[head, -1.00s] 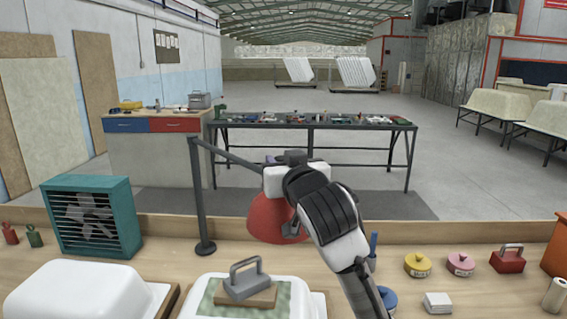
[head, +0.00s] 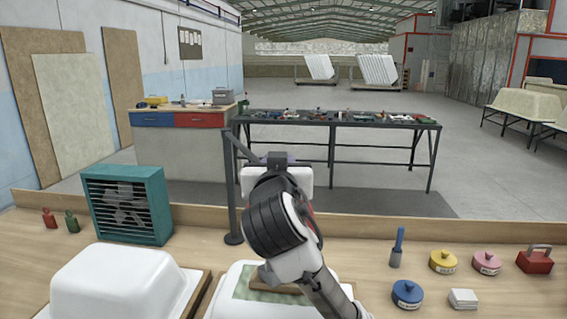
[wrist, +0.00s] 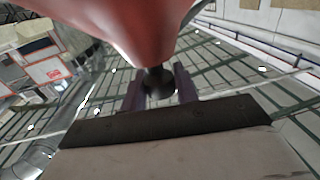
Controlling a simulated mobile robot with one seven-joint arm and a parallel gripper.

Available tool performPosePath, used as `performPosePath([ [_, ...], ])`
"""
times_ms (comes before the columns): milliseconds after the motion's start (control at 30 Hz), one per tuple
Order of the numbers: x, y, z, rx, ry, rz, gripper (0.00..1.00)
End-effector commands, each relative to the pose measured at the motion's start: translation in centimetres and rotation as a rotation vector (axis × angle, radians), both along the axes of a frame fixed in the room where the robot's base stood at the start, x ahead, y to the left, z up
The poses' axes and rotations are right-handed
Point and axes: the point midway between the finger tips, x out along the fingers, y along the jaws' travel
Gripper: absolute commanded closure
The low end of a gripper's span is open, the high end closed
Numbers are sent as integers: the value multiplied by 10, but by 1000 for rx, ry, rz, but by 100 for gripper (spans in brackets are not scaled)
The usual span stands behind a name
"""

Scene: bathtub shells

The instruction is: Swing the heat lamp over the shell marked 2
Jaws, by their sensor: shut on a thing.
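The heat lamp has a dark post (head: 230,190) with a thin arm reaching right, towards my gripper (head: 277,162). My arm hides nearly all of its red shade in the head view; the red shade (wrist: 125,25) fills the top of the wrist view. There my gripper (wrist: 158,86) is shut on a dark knob (wrist: 158,80) next to the shade. A white shell (head: 125,280) stands at the left. A second white shell (head: 235,272), with a green patch (head: 255,294) on top, is at front centre, partly behind my arm. No number shows on either shell.
A teal fan (head: 127,205) stands behind the left shell. Right of my arm are a blue tin (head: 407,293), a yellow tin (head: 443,262), a pink tin (head: 487,262), a blue-handled tool (head: 397,247) and a red box (head: 535,260). A low wooden edge runs behind.

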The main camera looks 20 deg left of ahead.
Motion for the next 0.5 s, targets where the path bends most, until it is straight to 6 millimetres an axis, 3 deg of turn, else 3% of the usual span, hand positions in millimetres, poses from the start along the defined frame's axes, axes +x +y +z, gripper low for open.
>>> performPosePath([
  [333, -1, 1, 2, 1, -5, 0, 100],
  [367, -1, 1, 2, 1, -5, 0, 68],
  [500, 0, 0, 1, 0, -3, 0, 50],
])
